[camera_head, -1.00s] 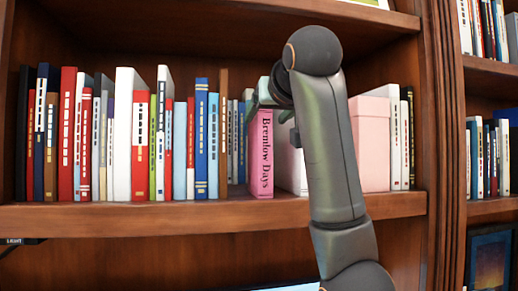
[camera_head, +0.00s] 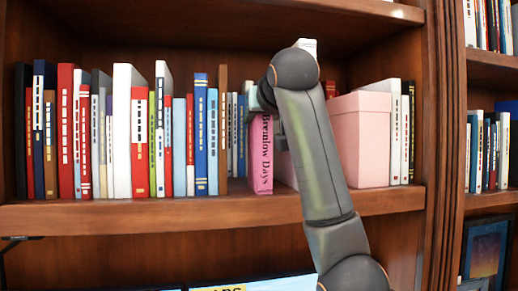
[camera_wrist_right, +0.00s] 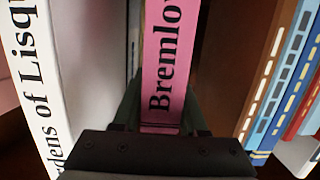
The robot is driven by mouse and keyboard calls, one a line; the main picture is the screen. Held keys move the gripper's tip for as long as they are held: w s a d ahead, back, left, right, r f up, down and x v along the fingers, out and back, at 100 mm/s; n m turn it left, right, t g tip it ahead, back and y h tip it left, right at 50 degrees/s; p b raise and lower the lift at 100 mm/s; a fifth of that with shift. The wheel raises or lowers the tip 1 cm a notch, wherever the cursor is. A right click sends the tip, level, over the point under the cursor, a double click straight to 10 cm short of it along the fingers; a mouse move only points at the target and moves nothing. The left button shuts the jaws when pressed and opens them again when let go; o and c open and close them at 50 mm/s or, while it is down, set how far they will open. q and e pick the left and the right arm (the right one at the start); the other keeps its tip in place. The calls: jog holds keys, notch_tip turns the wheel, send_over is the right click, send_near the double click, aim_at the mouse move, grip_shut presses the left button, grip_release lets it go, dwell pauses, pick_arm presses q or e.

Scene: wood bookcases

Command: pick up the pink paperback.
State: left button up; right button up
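The pink paperback (camera_head: 261,155), with "Bremlow Days" on its spine, stands upright on the shelf. In the right wrist view its pink spine (camera_wrist_right: 167,60) fills the middle. My right gripper (camera_head: 262,112) is at the upper part of the spine, with one finger on each side of the book. In the wrist view the dark green fingers (camera_wrist_right: 162,115) lie close along both sides of the spine. I cannot tell whether they press on it. My left gripper is not in view.
A brown book (camera_head: 223,135) and several thin books stand left of the paperback. A white book (camera_wrist_right: 38,80) stands on its other side, mostly behind my arm in the head view. A pink box (camera_head: 362,140) is further right. The shelf edge (camera_head: 150,212) runs below.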

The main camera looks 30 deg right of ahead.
grip_shut()
jog(key=shift+r, duration=0.1)
dwell(0.8)
